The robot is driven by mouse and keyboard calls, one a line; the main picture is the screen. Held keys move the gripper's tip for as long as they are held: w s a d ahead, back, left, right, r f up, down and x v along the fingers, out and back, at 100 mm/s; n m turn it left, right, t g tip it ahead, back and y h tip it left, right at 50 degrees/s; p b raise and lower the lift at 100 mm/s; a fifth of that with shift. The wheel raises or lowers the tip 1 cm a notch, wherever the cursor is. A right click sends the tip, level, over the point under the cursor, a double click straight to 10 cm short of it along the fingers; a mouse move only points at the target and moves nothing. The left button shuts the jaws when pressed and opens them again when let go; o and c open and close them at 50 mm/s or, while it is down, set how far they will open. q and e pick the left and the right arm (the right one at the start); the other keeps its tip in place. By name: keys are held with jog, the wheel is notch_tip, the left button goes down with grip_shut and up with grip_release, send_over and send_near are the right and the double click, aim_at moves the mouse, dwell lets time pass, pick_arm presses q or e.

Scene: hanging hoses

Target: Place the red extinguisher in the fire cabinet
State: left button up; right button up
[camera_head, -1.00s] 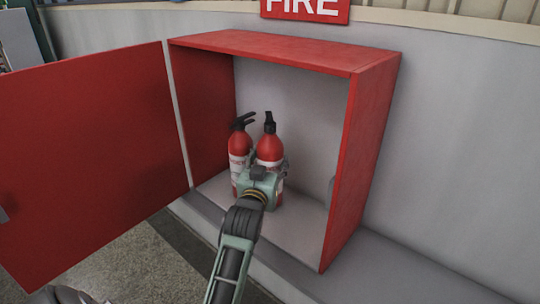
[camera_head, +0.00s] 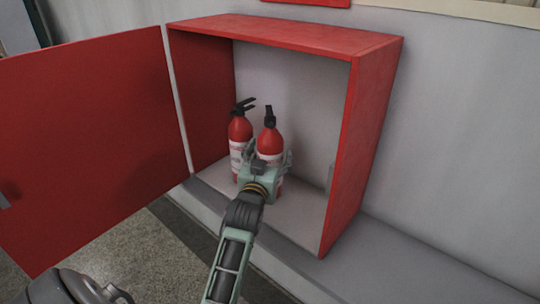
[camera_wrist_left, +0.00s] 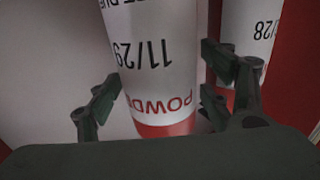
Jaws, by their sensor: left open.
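Two red extinguishers with white labels and black tops stand upright inside the open red fire cabinet (camera_head: 372,130). The right extinguisher (camera_head: 269,142) is directly in front of my left gripper (camera_head: 268,162). The left extinguisher (camera_head: 240,130) stands close beside it, slightly farther back. In the left wrist view, the nearer extinguisher (camera_wrist_left: 155,60) lies between the spread fingers of my left gripper (camera_wrist_left: 160,95), with a gap visible on the left side. Part of the other extinguisher (camera_wrist_left: 248,40) shows behind the right fingers. The gripper hides the nearer extinguisher's lower part. My right gripper is out of view.
The cabinet door (camera_head: 85,145) is swung open to the left. A grey ledge (camera_head: 385,268) runs along the wall below the cabinet. The cabinet floor is bare to the right of the extinguishers. A red sign's lower edge (camera_head: 305,2) shows above.

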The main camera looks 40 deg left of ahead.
pick_arm(q)
jog(key=shift+r, duration=0.2)
jog(key=v, duration=1.2)
jog(key=shift+b, duration=0.45)
jog(key=shift+f, duration=0.2)
